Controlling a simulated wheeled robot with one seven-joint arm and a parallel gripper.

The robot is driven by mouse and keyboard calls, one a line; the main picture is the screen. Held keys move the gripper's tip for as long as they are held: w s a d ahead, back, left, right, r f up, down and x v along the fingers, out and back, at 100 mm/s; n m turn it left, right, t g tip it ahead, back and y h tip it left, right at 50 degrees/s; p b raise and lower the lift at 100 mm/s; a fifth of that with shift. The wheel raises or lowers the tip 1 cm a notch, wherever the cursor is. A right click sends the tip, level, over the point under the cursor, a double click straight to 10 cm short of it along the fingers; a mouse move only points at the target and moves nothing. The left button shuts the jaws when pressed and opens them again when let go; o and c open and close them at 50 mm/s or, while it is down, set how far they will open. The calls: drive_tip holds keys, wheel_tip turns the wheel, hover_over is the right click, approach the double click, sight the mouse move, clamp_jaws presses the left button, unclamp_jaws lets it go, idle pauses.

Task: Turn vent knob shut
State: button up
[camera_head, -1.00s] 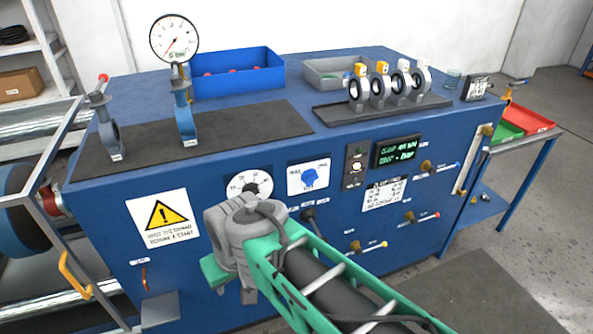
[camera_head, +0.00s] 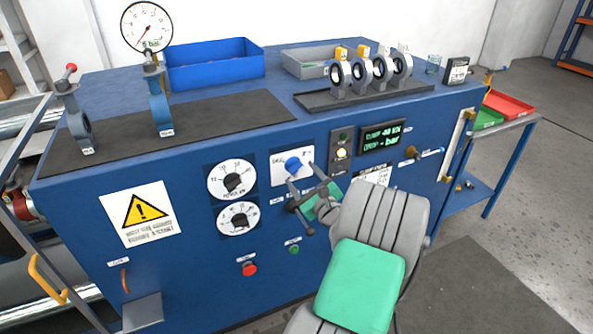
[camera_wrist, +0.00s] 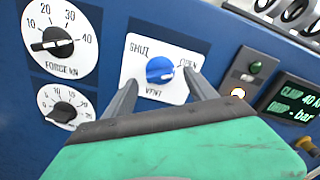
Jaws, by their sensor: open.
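The vent knob (camera_head: 293,165) is a round blue knob on a white plate on the front of the blue cabinet. In the wrist view the knob (camera_wrist: 158,68) has SHUT printed at its upper left, OPEN at its upper right and VENT below. A pale mark on the knob seems to face the OPEN side. My gripper (camera_head: 301,177) is open and empty, close in front of the plate. In the wrist view its fingertips (camera_wrist: 158,77) lie left and right of the knob. I cannot tell whether they touch it.
Two white dials, the force dial (camera_wrist: 55,40) and another below it (camera_wrist: 65,108), sit left of the plate. A lamp panel (camera_head: 342,152) and a green display (camera_head: 381,138) sit right. A red button (camera_head: 249,269) is below.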

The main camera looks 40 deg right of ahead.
sight(297, 170)
drive_tip(key=x, duration=0.4)
drive_tip(key=c, duration=1.2)
drive_tip(key=shift+c, duration=0.2)
